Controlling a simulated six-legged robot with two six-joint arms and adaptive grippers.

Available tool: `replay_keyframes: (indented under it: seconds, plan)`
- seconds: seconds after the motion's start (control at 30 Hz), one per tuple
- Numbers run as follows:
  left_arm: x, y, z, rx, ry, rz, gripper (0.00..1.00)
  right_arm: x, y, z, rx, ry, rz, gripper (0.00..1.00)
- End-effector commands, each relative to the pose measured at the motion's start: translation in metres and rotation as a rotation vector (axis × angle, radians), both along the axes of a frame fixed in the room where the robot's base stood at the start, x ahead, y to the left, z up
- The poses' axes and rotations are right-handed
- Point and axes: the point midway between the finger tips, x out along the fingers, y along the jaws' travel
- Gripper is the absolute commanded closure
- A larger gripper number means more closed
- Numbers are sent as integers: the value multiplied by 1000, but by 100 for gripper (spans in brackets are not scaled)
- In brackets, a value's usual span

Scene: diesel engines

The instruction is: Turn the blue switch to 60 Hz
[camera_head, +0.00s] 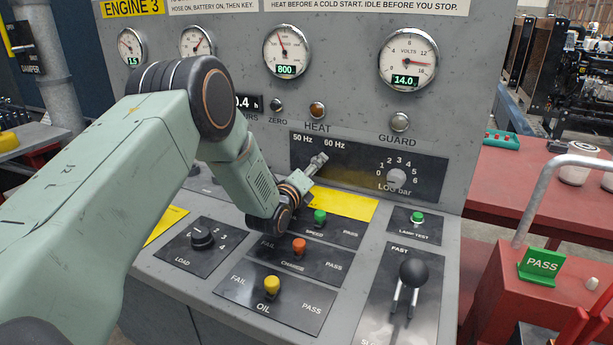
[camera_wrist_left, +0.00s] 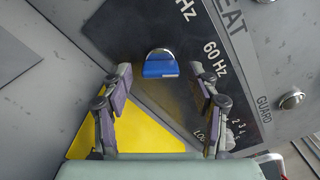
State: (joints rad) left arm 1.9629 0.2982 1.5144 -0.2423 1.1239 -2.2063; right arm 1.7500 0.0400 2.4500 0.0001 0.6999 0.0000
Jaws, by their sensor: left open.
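The blue switch (camera_wrist_left: 160,68) sits on a black panel plate (camera_head: 420,177). It shows in the left wrist view just beyond and between the fingers, with a gap on each side. The "60 Hz" label (camera_wrist_left: 215,58) is to its right, and a partly cut-off "Hz" label (camera_wrist_left: 185,9) is above. My left gripper (camera_head: 318,163) is open in front of the plate, below the 50 Hz and 60 Hz labels; its spread fingers also show in the left wrist view (camera_wrist_left: 163,78). In the head view the gripper hides the switch. My right gripper is out of view.
A LOG bar dial (camera_head: 397,180) is right of the gripper on the same plate. Below are green (camera_head: 320,216), orange (camera_head: 299,247) and yellow (camera_head: 272,286) toggles and a black ball lever (camera_head: 413,273). Gauges (camera_head: 287,53) line the panel above. A red bench is at right.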

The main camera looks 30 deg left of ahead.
Motion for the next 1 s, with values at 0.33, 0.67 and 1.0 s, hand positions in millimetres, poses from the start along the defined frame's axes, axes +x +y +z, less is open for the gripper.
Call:
replay_keyframes:
  seconds: [0.33, 0.67, 1.0]
  plan:
    - [-45, -1, 0, -3, 3, 2, 40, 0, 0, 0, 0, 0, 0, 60]
    - [-97, -5, 0, -3, 2, 2, 40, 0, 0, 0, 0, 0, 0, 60]
    - [-117, -7, 0, 0, 1, 1, 40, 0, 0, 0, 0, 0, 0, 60]
